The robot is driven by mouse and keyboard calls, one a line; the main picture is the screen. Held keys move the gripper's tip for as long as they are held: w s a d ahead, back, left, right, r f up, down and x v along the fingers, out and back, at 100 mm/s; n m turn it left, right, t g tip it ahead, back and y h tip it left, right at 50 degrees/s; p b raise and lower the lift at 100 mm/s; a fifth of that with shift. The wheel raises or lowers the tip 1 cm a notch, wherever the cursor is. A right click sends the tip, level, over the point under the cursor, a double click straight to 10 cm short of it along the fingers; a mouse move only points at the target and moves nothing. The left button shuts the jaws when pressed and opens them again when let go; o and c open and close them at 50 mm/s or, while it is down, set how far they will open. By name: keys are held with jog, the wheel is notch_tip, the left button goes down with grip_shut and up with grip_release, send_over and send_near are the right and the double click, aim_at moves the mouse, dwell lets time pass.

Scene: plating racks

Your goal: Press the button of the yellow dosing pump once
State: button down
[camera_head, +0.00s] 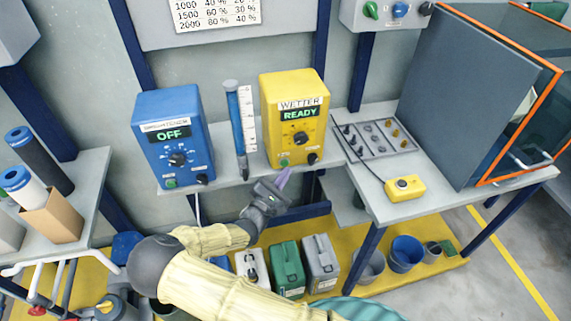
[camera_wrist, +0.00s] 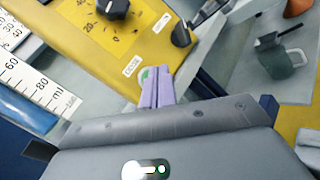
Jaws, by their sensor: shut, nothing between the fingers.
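The yellow dosing pump (camera_head: 294,112) stands on the wall shelf, labelled WETTER, with its display reading READY. A black dial (camera_head: 300,138) is on its front, with a small green button (camera_head: 284,162) at lower left and a black knob (camera_head: 313,158) at lower right. My gripper (camera_head: 284,174) is shut and empty, its purple fingers pointing up just under the green button. In the wrist view the purple fingertips (camera_wrist: 155,80) overlap the pump's lower front edge and partly hide the green button (camera_wrist: 147,76). I cannot tell whether they touch it.
A blue pump (camera_head: 174,135) reading OFF stands to the left. A blue measuring tube (camera_head: 238,120) with a scale stands between the pumps. Canisters and buckets (camera_head: 405,252) stand below.

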jog(key=shift+w+d, duration=0.1)
jog(key=shift+w, duration=0.35)
jog(key=shift+w, duration=0.5)
dwell(0.8)
jog(key=shift+s, duration=0.1)
jog(key=shift+s+p, duration=0.8)
jog(key=shift+s, duration=0.05)
jog(key=shift+s+d+p, duration=0.2)
jog(key=shift+s+p, duration=0.3)
jog(key=shift+s, duration=0.3)
jog(key=shift+s+d+p, duration=0.25)
jog(key=shift+s+p, duration=0.2)
jog(key=shift+s, duration=0.4)
jog(key=shift+s+d+p, duration=0.2)
jog(key=shift+s+p, duration=0.3)
jog(key=shift+s, duration=0.3)
